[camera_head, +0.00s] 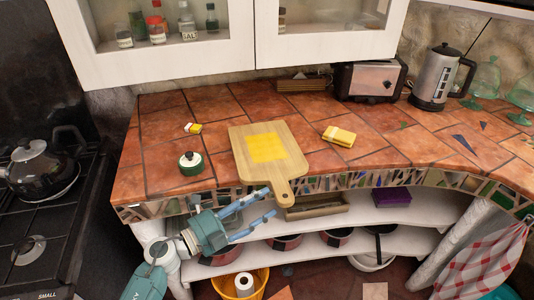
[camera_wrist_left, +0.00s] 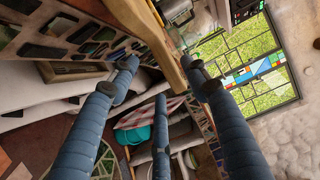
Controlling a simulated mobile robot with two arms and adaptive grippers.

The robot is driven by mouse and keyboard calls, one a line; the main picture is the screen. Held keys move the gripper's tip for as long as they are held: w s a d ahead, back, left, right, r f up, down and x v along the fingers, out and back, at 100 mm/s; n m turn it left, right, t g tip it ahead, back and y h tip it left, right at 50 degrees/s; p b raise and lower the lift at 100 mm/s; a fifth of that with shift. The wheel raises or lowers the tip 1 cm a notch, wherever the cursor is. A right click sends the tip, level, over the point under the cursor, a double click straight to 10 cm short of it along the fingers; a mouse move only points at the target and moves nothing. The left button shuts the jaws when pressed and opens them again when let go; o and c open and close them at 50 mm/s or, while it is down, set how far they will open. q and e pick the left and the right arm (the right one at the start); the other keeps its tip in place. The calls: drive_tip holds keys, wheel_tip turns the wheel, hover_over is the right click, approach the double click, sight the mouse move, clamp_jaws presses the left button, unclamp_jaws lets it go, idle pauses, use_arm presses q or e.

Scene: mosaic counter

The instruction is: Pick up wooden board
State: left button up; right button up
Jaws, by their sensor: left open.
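The wooden board (camera_head: 245,153) lies on the tiled counter, with a yellow square patch on its face. Its handle (camera_head: 285,192) points toward me and sticks out over the counter's front edge. My left gripper (camera_head: 271,203) is open at the front edge, with its blue fingers near the handle, one beside it and another lower. In the left wrist view, a tan wooden edge (camera_wrist_left: 168,52), seemingly the board's, shows between the spread fingers of my left gripper (camera_wrist_left: 161,75). I cannot tell whether any finger touches the board. My right gripper is not in view.
On the counter (camera_head: 200,105) are a small green lidded pot (camera_head: 191,163), a yellow packet (camera_head: 339,136), a smaller yellow item (camera_head: 193,128), a toaster (camera_head: 370,80) and a kettle (camera_head: 436,78). Shelves (camera_head: 390,215) sit below. A stove (camera_head: 45,215) is at left; cabinets hang above.

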sight(273, 191)
use_arm(q)
drive_tip(key=x, duration=0.2)
drive_tip(key=p+x, duration=0.1)
drive_tip(key=x, duration=0.4)
drive_tip(key=shift+w+a+r, duration=0.25)
drive_tip(key=shift+w, duration=0.1)
drive_tip(key=shift+w+d+f, duration=0.1)
drive_tip(key=shift+w+d, duration=0.05)
drive_tip(key=shift+d, duration=0.05)
clamp_jaws()
